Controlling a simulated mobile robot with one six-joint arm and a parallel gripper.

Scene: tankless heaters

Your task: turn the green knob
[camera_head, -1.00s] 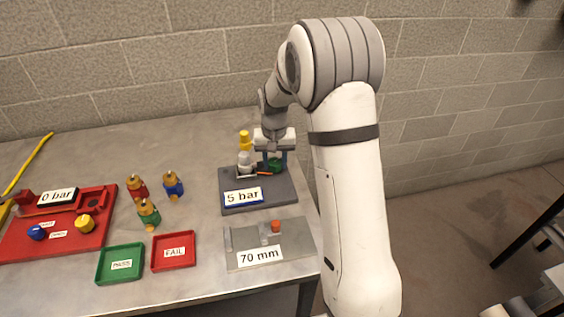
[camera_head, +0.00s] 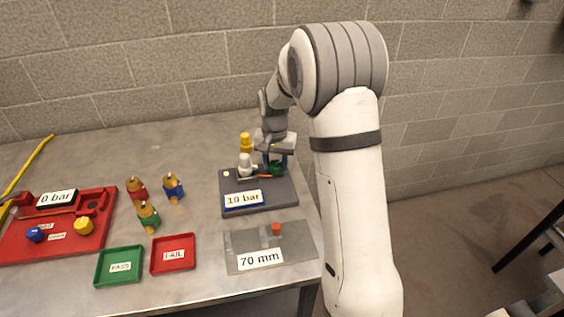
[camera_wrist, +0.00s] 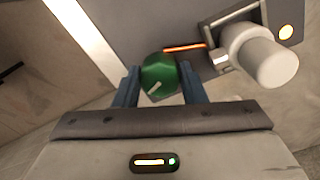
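The green knob (camera_wrist: 159,75) sits on the dark grey pressure fixture, and a white pointer mark shows on its face in the wrist view. It also shows partly in the head view (camera_head: 277,169), below my gripper. My gripper (camera_wrist: 160,84) has its two blue fingers on either side of the knob, at or very near its sides. The fixture's display (camera_head: 243,199) reads 10 bar. A white cylindrical fitting (camera_wrist: 262,55) stands beside the knob, with an orange strip (camera_wrist: 185,47) between them.
A yellow part (camera_head: 245,142) stands behind the fixture. A grey plate (camera_head: 300,243) marked 70 mm lies in front. Green (camera_head: 119,280) and red (camera_head: 191,266) trays, several coloured valves and a red fixture (camera_head: 18,247) reading 0 bar lie to the left.

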